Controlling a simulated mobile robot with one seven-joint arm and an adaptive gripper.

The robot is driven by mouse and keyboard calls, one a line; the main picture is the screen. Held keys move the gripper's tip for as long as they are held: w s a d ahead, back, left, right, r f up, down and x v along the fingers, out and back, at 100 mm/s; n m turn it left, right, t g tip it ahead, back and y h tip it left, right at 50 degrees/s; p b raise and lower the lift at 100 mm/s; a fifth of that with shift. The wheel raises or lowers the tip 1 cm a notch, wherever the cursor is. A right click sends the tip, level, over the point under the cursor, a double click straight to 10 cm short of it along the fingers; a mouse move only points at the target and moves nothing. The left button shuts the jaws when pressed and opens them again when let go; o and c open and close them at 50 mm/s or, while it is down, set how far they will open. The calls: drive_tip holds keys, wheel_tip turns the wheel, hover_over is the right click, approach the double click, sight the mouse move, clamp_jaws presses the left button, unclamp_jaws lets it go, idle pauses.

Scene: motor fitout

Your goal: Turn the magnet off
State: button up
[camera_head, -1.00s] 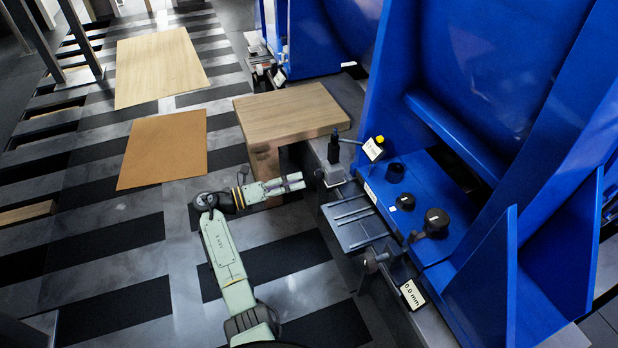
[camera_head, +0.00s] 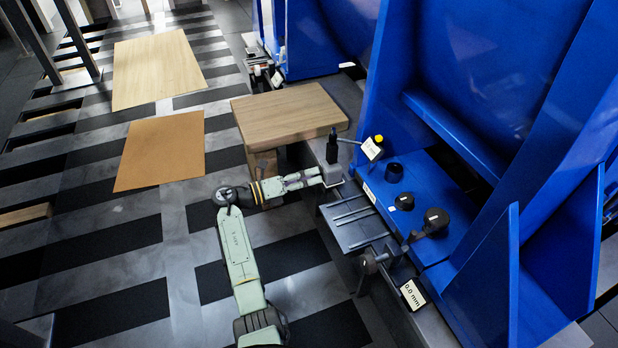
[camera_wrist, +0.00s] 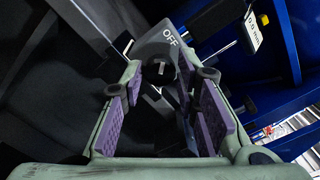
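The magnet base, a grey block (camera_wrist: 160,44) marked OFF, is at top centre in the wrist view. A dark round knob (camera_wrist: 157,72) with a pale mark is on its near face. The block also shows in the head view (camera_head: 333,176), at the edge of the blue machine's bed. My gripper (camera_wrist: 165,92) points at the knob, with its purple pads apart on either side of it. It is open and empty. In the head view my gripper (camera_head: 316,179) is just left of the block. I cannot tell whether a finger touches the knob.
A dark post (camera_head: 332,147) rises by the block, with an arm to a dial gauge (camera_head: 373,148). A wooden-topped block (camera_head: 290,110) stands just behind my gripper. A second gauge (camera_head: 412,294) is nearer, at right. The striped floor at left is mostly clear.

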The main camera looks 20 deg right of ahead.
clamp_jaws()
drive_tip(key=shift+p, duration=0.3)
drive_tip(key=m+p, duration=0.3)
drive_tip(key=m, duration=0.3)
drive_tip(key=shift+r+m, duration=0.1)
drive_tip(key=shift+m, duration=0.2)
drive_tip(key=m, duration=0.5)
drive_tip(key=shift+m, duration=2.5)
